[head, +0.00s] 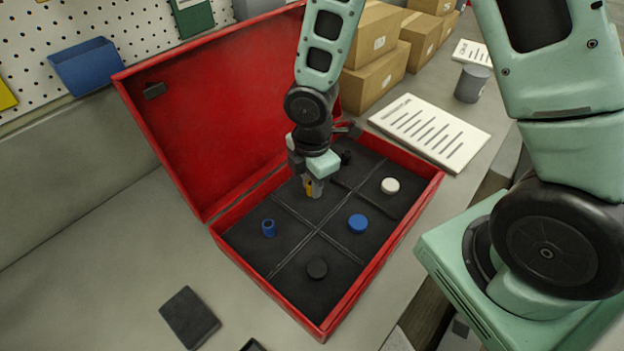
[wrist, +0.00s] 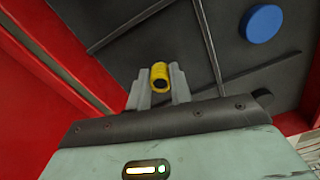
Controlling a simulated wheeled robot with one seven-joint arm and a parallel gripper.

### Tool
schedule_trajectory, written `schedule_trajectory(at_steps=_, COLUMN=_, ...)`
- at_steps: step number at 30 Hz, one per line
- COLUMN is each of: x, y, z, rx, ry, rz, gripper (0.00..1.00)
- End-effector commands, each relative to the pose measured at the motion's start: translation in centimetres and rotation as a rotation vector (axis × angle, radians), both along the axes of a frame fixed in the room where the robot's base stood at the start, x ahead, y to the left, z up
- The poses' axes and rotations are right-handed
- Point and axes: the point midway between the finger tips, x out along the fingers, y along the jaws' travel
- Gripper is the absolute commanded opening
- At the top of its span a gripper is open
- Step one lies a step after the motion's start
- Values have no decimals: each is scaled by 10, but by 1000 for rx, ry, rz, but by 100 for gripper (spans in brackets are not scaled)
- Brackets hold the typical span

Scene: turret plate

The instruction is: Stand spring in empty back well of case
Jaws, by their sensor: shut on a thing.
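The red case (head: 386,255) lies open, its dark floor split into wells by thin dividers. My gripper (head: 313,188) is over the middle back well (head: 302,207), which shows no other part in it. It is shut on a small yellow cylinder, the spring (head: 309,189). In the wrist view the spring (wrist: 159,76) sits between the grey fingertips (wrist: 158,88), its dark round end facing the camera. I cannot tell whether its lower end touches the well floor.
Other wells hold a blue hollow cylinder (head: 268,228), a black disc (head: 317,267), a blue disc (head: 357,223), a white disc (head: 390,185) and a black part (head: 346,157). The raised red lid (head: 215,105) stands behind. A paper sheet (head: 430,132) and boxes (head: 376,72) lie beyond.

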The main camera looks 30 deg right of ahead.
Motion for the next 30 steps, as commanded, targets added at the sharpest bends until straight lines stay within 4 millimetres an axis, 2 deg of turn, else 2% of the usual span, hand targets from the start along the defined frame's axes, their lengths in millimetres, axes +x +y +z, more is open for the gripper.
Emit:
schedule_trajectory(at_steps=27, x=0, y=0, z=-6, rx=0, ry=0, rz=0, gripper=0)
schedule_trajectory(at_steps=28, x=0, y=0, z=-6, rx=0, ry=0, rz=0, gripper=27)
schedule_trajectory(at_steps=30, x=0, y=0, z=-6, rx=0, ry=0, rz=0, gripper=46)
